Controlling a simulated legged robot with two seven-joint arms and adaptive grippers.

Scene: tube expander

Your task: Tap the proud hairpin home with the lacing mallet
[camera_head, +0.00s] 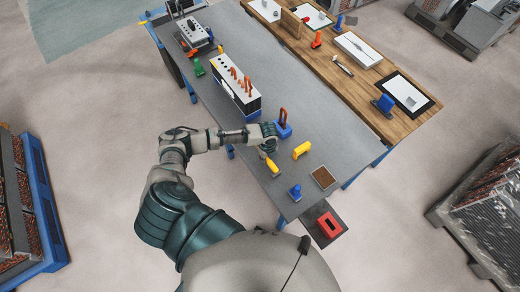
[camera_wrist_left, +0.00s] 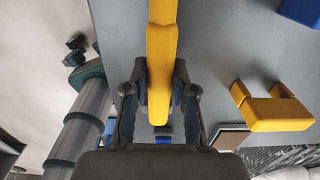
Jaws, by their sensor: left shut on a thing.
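My left gripper (camera_head: 269,151) is shut on a long yellow bar-like tool (camera_head: 273,168) over the near part of the grey table. In the left wrist view the yellow tool (camera_wrist_left: 160,75) runs up between the two fingers (camera_wrist_left: 160,105); its far end is cut off, so I cannot tell if it is the lacing mallet. A white-topped block (camera_head: 235,88) with several copper hairpins (camera_head: 240,80) standing up stands farther back on the table. I cannot tell which pin is proud. My right gripper is not in view.
A yellow bracket (camera_head: 301,150) stands right of the gripper; it also shows in the left wrist view (camera_wrist_left: 272,107). A blue piece (camera_head: 295,192) and brown pad (camera_head: 323,177) lie near the front edge.

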